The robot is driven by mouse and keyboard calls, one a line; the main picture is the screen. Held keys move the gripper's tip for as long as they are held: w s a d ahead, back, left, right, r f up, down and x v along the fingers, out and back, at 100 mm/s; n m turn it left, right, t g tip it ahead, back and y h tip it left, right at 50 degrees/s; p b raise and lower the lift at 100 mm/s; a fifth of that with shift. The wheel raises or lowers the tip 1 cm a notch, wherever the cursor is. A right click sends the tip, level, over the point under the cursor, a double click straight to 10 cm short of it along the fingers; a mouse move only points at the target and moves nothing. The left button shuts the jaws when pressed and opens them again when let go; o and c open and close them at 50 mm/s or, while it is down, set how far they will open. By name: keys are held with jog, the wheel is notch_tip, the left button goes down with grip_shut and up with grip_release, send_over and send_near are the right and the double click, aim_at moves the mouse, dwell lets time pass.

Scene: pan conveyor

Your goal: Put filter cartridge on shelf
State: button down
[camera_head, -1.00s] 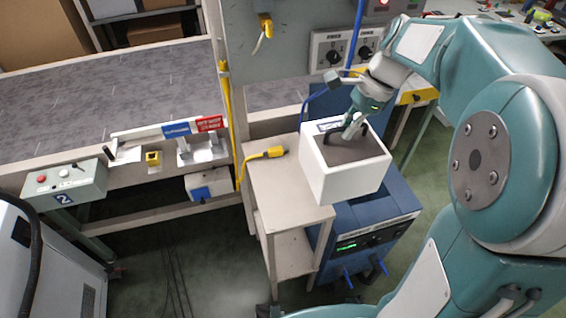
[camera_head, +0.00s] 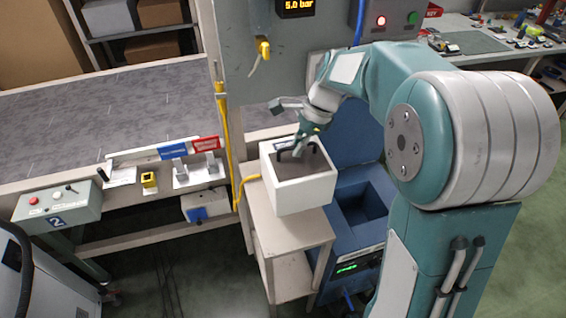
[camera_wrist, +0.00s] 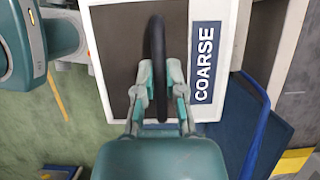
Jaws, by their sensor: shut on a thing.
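The filter cartridge (camera_head: 306,194) is a white box with a dark grey top and a black handle. In the wrist view its white rim (camera_wrist: 110,75) shows, with a blue label reading COARSE (camera_wrist: 206,62). My gripper (camera_head: 302,150) is shut on the black handle; in the wrist view its fingers (camera_wrist: 160,88) close on both sides of it. The shelf (camera_head: 265,232) is a beige stand beside the blue machine. The cartridge is over its top, roughly upright; I cannot tell whether it touches. The cartridge hides part of the shelf top.
The blue machine (camera_head: 348,240) stands right of the shelf, with an open, empty bay (camera_head: 360,208) in its top. A conveyor (camera_head: 90,110) runs along the left.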

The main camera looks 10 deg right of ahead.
aim_at(285, 153)
jog(key=a+f, duration=0.1)
jog(key=w+f, duration=0.1)
jog(key=a+f, duration=0.1)
jog(key=f, duration=0.1)
jog(key=shift+w+a, duration=0.3)
jog(key=shift+w, duration=0.1)
jog(key=shift+w+a+f, duration=0.1)
jog(key=shift+a+f, duration=0.1)
jog(key=shift+f, duration=1.6)
jog(key=c, duration=0.7)
grip_release()
